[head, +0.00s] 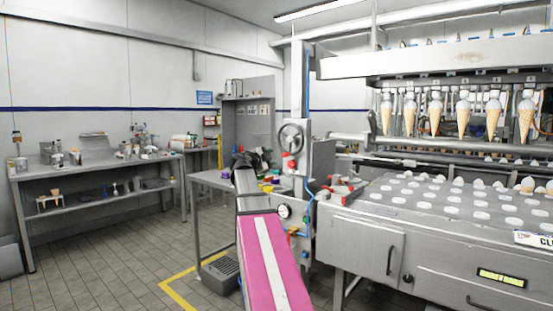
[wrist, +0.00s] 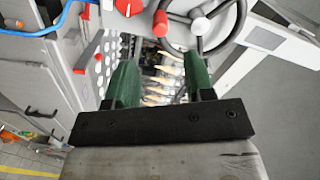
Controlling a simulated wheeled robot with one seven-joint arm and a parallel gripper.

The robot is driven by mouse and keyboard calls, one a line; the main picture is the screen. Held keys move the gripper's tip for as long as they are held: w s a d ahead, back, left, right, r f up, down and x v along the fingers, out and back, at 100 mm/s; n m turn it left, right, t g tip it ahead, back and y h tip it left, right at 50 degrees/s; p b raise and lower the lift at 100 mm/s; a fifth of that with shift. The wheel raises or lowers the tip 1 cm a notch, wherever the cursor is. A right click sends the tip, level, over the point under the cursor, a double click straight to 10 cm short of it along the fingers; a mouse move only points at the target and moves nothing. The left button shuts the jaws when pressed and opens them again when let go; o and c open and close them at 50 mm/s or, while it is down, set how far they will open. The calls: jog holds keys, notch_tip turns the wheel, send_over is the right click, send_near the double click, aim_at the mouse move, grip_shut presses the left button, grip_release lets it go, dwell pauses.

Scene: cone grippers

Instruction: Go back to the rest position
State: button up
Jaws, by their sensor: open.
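My arm, with a pink and white link, reaches forward from the bottom of the head view. My gripper (head: 252,158) is at its far end, small and dark there, in front of the grey cabinet and left of the machine's handwheel (head: 291,138). In the wrist view my gripper (wrist: 162,80) shows two green fingers on a black bar, spread apart with nothing held between them. The handwheel also shows beyond the fingers in the wrist view (wrist: 203,22), with red knobs beside it. Whether a finger touches anything there I cannot tell.
The cone machine (head: 400,215) fills the right side, with several cones (head: 463,118) hanging in a row. A small table (head: 212,180) stands beneath my arm's far end. A workbench (head: 95,165) lines the left wall. The tiled floor (head: 110,250) at left is clear.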

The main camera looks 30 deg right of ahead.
jog(key=shift+s+a, duration=0.2)
jog(key=shift+a, duration=0.3)
jog(key=s+a+f+n+g+y, duration=0.1)
jog(key=s+a+f+n+y, duration=0.25)
jog(key=f, duration=0.75)
jog(key=a+f+n+y, duration=0.2)
jog(key=a+f+n, duration=0.35)
jog(key=f, duration=0.65)
jog(key=s+a+f+n+g+y, duration=0.1)
jog(key=s+a+f+n+y, duration=0.25)
jog(key=f, duration=0.75)
jog(key=s+a+f+n+g+y, duration=0.2)
jog(key=s+a+f+n+y, duration=0.1)
jog(key=s+a+f+n, duration=0.4)
jog(key=s+a+f+n+g+y, duration=0.3)
jog(key=s+a+f+n, duration=0.3)
jog(key=a+f, duration=0.7)
notch_tip(320, 180, down, 2)
jog(key=shift+s+a+f+n+y, duration=0.1)
jog(key=shift+s+a+n+y, duration=0.2)
jog(key=shift+s+y, duration=0.7)
jog(key=shift+s+d, duration=0.15)
jog(key=shift+s, duration=0.05)
